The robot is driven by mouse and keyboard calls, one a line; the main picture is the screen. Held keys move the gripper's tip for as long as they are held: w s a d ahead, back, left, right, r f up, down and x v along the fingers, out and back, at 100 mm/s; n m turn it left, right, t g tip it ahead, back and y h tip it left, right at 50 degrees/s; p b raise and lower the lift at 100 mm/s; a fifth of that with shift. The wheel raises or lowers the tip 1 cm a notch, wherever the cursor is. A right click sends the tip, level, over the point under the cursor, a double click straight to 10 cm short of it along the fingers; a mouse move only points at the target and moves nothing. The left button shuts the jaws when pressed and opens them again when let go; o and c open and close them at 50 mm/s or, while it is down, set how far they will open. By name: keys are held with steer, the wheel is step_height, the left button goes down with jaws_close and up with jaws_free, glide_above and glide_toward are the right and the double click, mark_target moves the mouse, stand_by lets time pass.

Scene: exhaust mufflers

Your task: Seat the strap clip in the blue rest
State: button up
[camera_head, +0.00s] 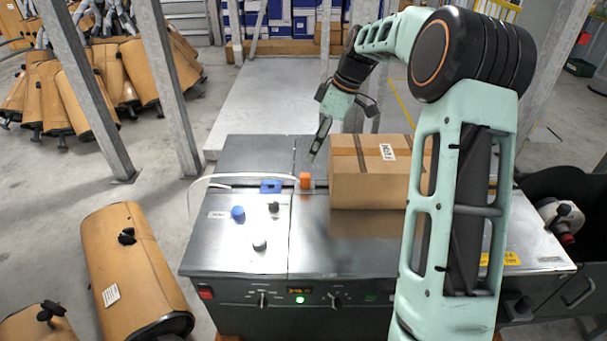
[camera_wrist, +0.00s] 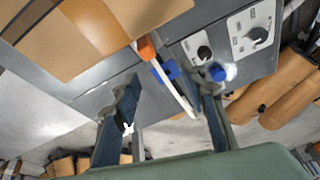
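The orange strap clip (camera_head: 305,180) sits on the steel machine top, left of the cardboard box, at the end of a white strap (camera_head: 222,176). The blue rest (camera_head: 270,186) is a small block just left of the clip, apart from it. In the wrist view the orange clip (camera_wrist: 146,48) and the blue rest (camera_wrist: 164,72) show beyond the fingers, with the white strap (camera_wrist: 180,94) running beside the rest. My gripper (camera_head: 335,128) is open and empty, above and behind the clip. Its spread fingers (camera_wrist: 168,82) also show in the wrist view.
A taped cardboard box (camera_head: 370,172) stands on the machine top (camera_head: 330,240), close right of the clip. A blue knob (camera_head: 237,212) and black knobs (camera_head: 273,207) stand up at the front left. Steel posts (camera_head: 168,90) stand behind. Mufflers (camera_head: 130,265) lie on the floor at left.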

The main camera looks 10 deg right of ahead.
mark_target(305, 175)
steer(key=w+n, duration=0.1)
steer(key=w+d+f+n, duration=0.1)
steer(key=n, duration=0.1)
steer(key=shift+d+f+y, duration=0.3)
steer(key=shift+b+x, duration=0.4)
steer(key=shift+x, duration=2.4)
steer(key=b+x, duration=0.1)
steer(key=x, duration=0.4)
steer(key=shift+s+f, duration=0.1)
steer(key=shift+f, duration=0.1)
steer(key=shift+d, duration=0.1)
